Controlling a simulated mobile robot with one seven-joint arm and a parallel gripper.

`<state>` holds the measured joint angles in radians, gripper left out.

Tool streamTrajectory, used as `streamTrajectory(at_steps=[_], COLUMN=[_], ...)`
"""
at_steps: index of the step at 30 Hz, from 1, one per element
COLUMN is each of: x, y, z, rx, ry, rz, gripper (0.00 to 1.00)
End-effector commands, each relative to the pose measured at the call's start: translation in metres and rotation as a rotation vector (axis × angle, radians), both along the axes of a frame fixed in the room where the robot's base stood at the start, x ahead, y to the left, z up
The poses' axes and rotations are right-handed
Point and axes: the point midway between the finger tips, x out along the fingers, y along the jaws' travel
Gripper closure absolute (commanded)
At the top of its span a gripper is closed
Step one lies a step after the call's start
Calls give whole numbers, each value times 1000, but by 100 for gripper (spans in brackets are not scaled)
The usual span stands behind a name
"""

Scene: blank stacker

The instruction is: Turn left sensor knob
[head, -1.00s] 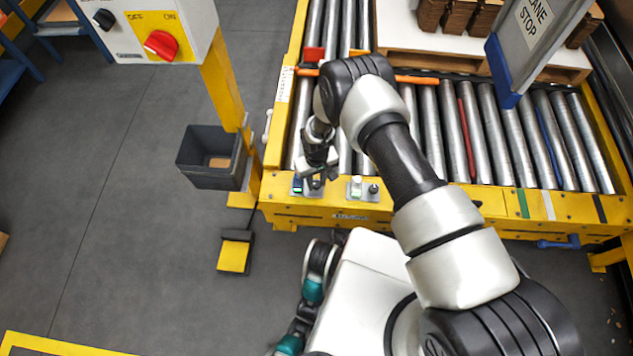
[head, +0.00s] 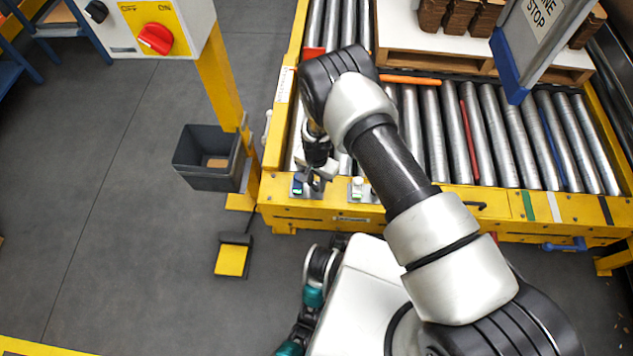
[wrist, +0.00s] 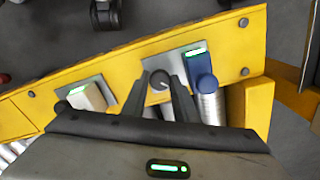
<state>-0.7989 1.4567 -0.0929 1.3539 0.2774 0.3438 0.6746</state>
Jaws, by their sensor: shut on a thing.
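The left sensor (head: 298,184) is a blue block with a green-lit top on a grey plate on the conveyor's yellow front rail. It shows at the right in the wrist view (wrist: 198,62). Its black round knob (wrist: 160,80) sits beside it on the same plate. My gripper (wrist: 160,82) is shut on this knob, one finger on each side. In the head view my gripper (head: 316,184) hangs over the plate just right of the blue sensor and hides the knob.
A white sensor (head: 357,186) stands on its own plate to the right, also in the wrist view (wrist: 92,96). Steel rollers (head: 430,130) lie behind the rail. A yellow post (head: 222,85) with a switch box and a grey bin (head: 208,160) stand left.

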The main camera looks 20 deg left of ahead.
Motion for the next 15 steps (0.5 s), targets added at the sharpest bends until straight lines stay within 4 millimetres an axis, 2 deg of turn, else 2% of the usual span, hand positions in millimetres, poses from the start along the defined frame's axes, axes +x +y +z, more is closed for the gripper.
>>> streamTrajectory(at_steps=[15], x=[1], y=[0], z=[0], rx=[1], ry=[-2], rz=[-470], gripper=[96])
